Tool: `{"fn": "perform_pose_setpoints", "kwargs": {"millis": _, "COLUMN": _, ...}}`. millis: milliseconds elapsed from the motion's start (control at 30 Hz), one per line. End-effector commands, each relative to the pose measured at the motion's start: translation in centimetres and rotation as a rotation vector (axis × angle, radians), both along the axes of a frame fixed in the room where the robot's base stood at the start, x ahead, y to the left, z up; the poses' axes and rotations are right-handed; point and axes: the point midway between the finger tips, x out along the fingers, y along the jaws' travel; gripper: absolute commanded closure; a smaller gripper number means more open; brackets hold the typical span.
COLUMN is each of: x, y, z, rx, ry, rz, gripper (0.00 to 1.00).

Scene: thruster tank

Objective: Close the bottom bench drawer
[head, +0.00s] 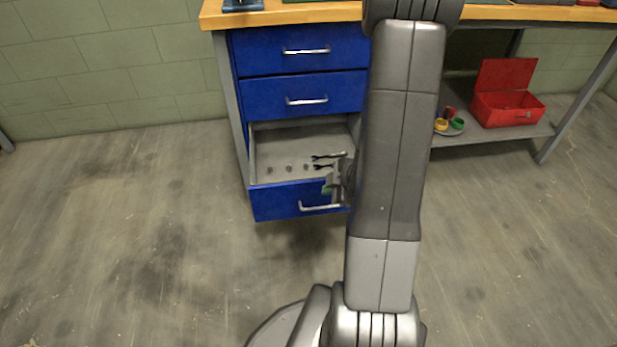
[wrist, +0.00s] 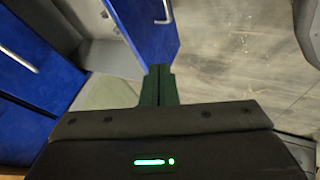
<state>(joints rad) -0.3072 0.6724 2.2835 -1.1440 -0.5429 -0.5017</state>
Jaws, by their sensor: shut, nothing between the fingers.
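The bottom bench drawer (head: 280,203) is blue with a silver bar handle (head: 320,207) and stands pulled out from the bench. Its grey inside shows, with several small round parts and dark tools lying in it. In the wrist view the drawer front (wrist: 150,28) and its handle (wrist: 164,12) show just past my fingertips. My gripper (wrist: 158,84) is shut and empty. In the head view my gripper (head: 330,187) is at the right part of the drawer front, mostly hidden by my arm. I cannot tell whether it touches the drawer.
Two blue drawers above, the top (head: 300,48) and the middle (head: 304,95), are shut. A red open toolbox (head: 507,108) and a plate with coloured rings (head: 450,126) stand on the lower shelf (head: 543,129). The floor (head: 130,230) before the bench is clear.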

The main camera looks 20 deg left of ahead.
Motion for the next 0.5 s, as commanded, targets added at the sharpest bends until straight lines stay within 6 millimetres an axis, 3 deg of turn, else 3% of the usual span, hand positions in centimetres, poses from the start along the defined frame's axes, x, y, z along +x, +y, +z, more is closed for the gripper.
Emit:
{"fn": "perform_pose_setpoints", "kwargs": {"millis": 167, "x": 0.1, "y": 1.1, "z": -1.4, "rx": 0.007, "ry": 0.0, "rz": 0.018, "gripper": 1.0}}
{"fn": "perform_pose_setpoints", "kwargs": {"millis": 500, "x": 1.5, "y": 4.8, "z": -7.1, "rx": 0.005, "ry": 0.0, "rz": 0.014, "gripper": 1.0}}
